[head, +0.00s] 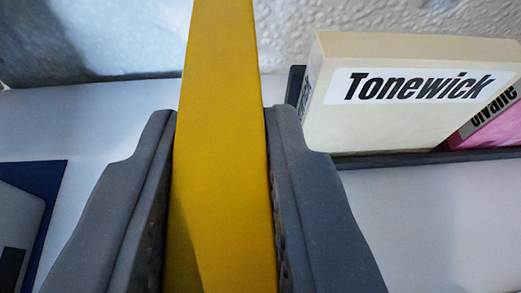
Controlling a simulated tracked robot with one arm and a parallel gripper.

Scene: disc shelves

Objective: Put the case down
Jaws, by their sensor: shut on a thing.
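A yellow case (222,130) stands upright in the middle of the head view, its narrow side facing me. My gripper (221,125) is shut on it, with one dark grey finger on each side. The top of the case runs out of the picture, and its lower part also leaves the frame at the bottom. I cannot tell whether the case touches the white surface behind it.
A cream case labelled "Tonewick" (400,105) stands to the right in a dark rack (420,158), with a pink case (492,122) partly behind it. A dark blue item (50,180) lies at the lower left. The white surface (90,125) left of my gripper is bare.

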